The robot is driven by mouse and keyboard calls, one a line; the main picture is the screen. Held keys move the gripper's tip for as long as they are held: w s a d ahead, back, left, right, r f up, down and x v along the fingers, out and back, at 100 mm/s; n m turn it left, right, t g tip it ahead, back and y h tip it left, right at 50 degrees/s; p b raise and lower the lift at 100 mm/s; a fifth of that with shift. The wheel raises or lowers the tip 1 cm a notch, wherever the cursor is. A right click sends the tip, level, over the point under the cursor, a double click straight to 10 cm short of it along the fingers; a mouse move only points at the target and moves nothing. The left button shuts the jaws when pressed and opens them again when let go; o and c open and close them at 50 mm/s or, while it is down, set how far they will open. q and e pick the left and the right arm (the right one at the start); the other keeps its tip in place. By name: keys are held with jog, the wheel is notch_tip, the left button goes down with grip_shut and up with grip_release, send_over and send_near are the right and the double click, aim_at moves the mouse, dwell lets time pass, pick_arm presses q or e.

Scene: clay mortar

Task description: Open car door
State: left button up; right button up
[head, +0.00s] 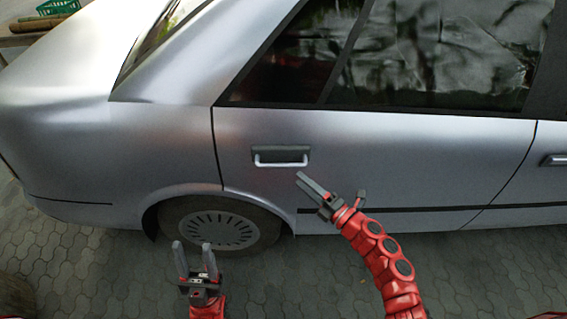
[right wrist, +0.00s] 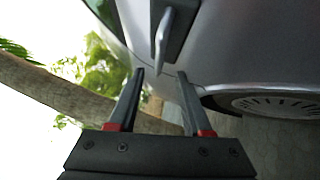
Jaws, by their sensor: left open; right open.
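The silver car's rear door (head: 390,150) is shut, flush with the body. Its handle (head: 281,157) is a light bar on a dark recessed plate, left of the door's middle. My right gripper (head: 305,180) is open, just below and right of the handle in the head view, apart from it. In the right wrist view the handle (right wrist: 164,38) stands ahead of the two open fingers (right wrist: 160,78), roughly between their lines, with nothing held. My left gripper (head: 195,248) is open and empty, low in front of the rear wheel (head: 215,226).
The front door's handle (head: 554,160) shows at the right edge. Paving (head: 90,270) lies clear in front of the car. A green crate (head: 58,7) sits on a wooden bench at the far left. A tree trunk (right wrist: 60,95) shows in the right wrist view.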

aim_at(284, 166)
jog(key=x, duration=0.8)
jog(key=shift+w+a+r+p, duration=0.15)
jog(key=shift+w+p, duration=0.05)
jog(key=shift+p, duration=0.2)
grip_shut()
dwell(0.8)
